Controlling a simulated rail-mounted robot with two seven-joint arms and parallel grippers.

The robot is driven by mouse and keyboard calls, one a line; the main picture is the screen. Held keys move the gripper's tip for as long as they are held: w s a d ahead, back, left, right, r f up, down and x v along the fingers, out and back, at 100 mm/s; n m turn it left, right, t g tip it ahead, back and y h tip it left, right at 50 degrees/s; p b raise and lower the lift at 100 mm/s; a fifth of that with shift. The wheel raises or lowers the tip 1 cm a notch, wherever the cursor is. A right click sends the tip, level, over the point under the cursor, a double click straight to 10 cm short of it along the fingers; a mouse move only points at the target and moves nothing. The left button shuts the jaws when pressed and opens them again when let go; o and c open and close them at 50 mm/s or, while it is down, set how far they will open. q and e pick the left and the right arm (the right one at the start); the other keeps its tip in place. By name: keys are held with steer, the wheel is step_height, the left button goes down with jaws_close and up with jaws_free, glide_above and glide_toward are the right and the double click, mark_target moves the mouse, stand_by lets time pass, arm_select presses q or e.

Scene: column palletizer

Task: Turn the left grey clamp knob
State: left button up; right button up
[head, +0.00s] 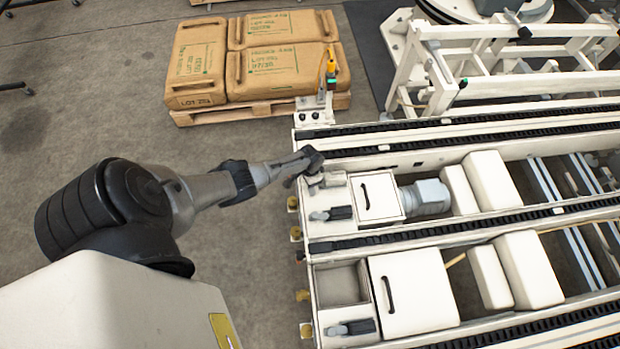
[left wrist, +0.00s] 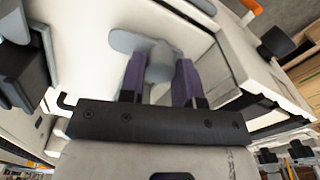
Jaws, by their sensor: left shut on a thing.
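A grey clamp knob (left wrist: 160,64) with a flat wing shows in the left wrist view between the two purple fingers of my left gripper (left wrist: 160,80), which is shut on it. In the head view my left gripper (head: 313,177) is at the near-left end of the upper conveyor frame (head: 340,190), and its wrist hides most of the knob there. My right gripper is not in view.
Other grey knobs with black blocks sit lower on the frame end, one (head: 320,215) just below my gripper and one (head: 338,329) near the bottom. A white lidded box (head: 377,197) stands right of the gripper. Brown sacks (head: 285,70) lie on a pallet behind. Floor at left is clear.

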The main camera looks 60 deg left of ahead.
arm_select(q)
steer(key=shift+m, duration=0.6)
steer(key=o, duration=0.9)
step_height(320, 180, up, 14)
steer(key=p, duration=0.6)
steer(key=shift+f+p, duration=0.1)
steer(key=shift+p, duration=0.3)
